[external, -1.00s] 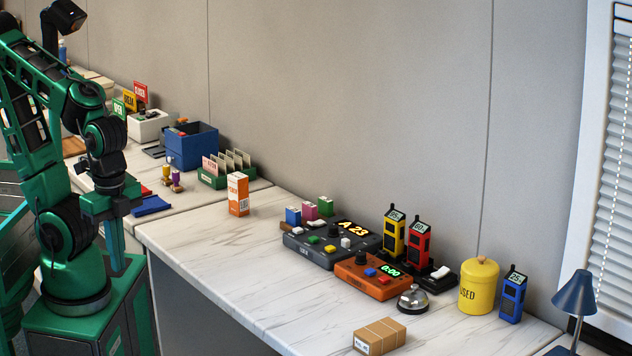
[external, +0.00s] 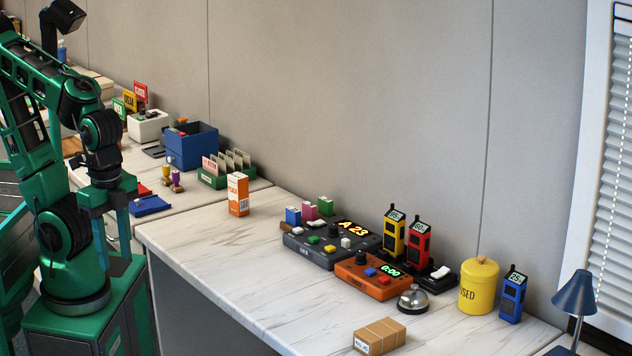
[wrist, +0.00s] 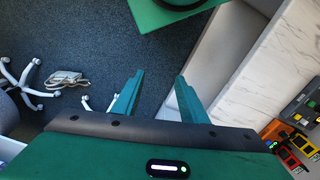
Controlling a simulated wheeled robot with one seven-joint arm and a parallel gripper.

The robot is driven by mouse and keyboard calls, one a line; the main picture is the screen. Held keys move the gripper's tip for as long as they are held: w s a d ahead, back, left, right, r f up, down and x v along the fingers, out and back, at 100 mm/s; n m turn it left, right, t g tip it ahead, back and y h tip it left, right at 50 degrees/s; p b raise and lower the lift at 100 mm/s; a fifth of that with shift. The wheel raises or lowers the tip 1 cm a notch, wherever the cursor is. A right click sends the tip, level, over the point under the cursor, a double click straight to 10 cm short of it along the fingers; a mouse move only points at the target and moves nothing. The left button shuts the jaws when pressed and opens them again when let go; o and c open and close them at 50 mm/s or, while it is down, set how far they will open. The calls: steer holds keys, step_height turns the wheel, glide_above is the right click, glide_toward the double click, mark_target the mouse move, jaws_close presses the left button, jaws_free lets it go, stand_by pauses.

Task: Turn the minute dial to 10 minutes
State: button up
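An orange box (external: 378,278) stands on the marble counter, with a black dial (external: 362,258) on top, a blue and a red button, and a green lit display (external: 389,271) that seems to read 6:00. I cannot read any dial marks. In the wrist view the orange box (wrist: 275,129) shows small at the right edge. My gripper (wrist: 157,80) is open and empty, its two green fingers apart over the dark floor. In the external view my gripper (external: 112,235) hangs at the left, beyond the counter's left end and far from the dial.
A dark grey console (external: 325,250) showing A 23 stands behind the orange box. Yellow (external: 391,238) and red (external: 418,243) handsets, a bell (external: 413,298), a parcel (external: 380,335) and a yellow canister (external: 479,287) are nearby. The counter's left front (external: 230,255) is clear.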

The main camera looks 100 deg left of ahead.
steer(key=w+a+r+n, duration=0.1)
steer(key=w+a+n, duration=0.3)
steer(key=w, duration=0.6)
steer(key=w+a+r+n, duration=0.1)
steer(key=w+a+n, duration=0.1)
steer(key=w+n, duration=0.5)
steer(key=w+a+r+n, duration=0.1)
steer(key=w+a+n, duration=0.25)
steer(key=w, duration=0.85)
steer(key=n+g+y, duration=0.2)
steer(key=n+y, duration=0.2)
steer(key=n, duration=1)
glide_toward(362, 253)
steer(key=x, duration=0.8)
steer(key=shift+f, duration=0.2)
steer(key=shift+c, duration=0.6)
jaws_close()
